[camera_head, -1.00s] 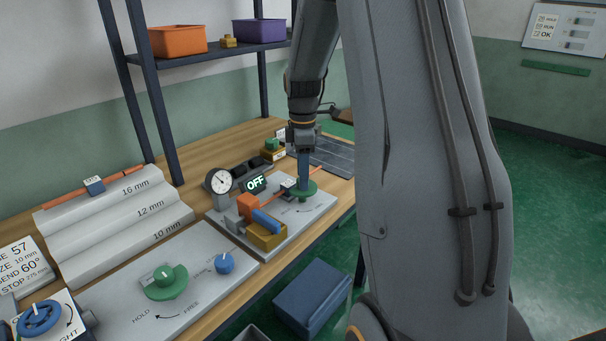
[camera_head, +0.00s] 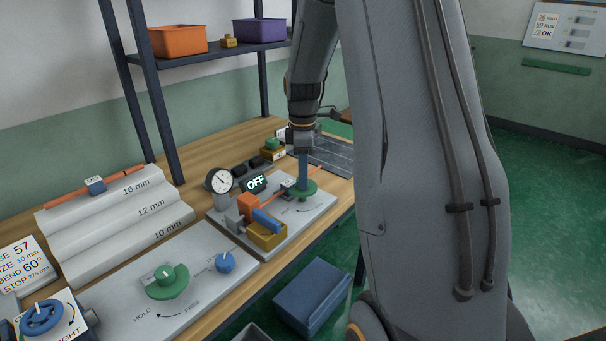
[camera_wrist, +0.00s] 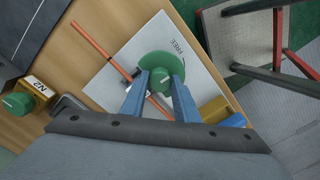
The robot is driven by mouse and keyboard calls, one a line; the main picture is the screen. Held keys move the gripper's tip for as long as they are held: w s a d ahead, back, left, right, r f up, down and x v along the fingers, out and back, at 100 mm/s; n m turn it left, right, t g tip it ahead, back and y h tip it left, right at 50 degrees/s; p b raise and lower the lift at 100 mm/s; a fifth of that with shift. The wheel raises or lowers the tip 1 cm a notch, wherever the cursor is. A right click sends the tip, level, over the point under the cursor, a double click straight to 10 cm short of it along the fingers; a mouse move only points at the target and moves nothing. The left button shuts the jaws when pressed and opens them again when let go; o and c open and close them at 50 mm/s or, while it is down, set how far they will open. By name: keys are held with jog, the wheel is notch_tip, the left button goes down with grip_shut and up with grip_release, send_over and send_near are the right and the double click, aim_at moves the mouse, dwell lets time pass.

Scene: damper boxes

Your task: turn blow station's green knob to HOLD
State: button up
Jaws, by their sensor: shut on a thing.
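The blow station is a light plate (camera_head: 318,206) with an OFF display (camera_head: 256,183) and a round gauge (camera_head: 220,181) at its back left. Its green knob (camera_head: 306,190) is on the right part of the plate. In the wrist view the green knob (camera_wrist: 160,66) is a round disc with a raised grip, next to the word FREE. My gripper (camera_wrist: 160,84) points down at the knob, with its blue fingers on either side of the raised grip, shut on it. In the head view my gripper (camera_head: 303,172) partly hides the knob.
An orange rod (camera_wrist: 108,53) runs beside the knob. An orange block (camera_head: 248,204) and a blue-topped brass block (camera_head: 266,236) sit left on the plate. Another plate with a green knob (camera_head: 167,283) and blue knob (camera_head: 225,262) is nearer. A brass N2 valve (camera_head: 273,154) stands behind.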

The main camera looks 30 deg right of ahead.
jog(key=m+p, duration=0.2)
jog(key=m, duration=0.2)
jog(key=m+p, duration=0.1)
jog(key=m, duration=0.3)
jog(key=shift+m, duration=0.3)
jog(key=m+p, duration=0.1)
jog(key=m, duration=0.3)
jog(key=shift+m+p, duration=0.45)
jog(key=shift+m, duration=1.85)
jog(key=o, duration=1.1)
jog(key=shift+r+b, duration=0.85)
jog(key=shift+r, duration=3.1)
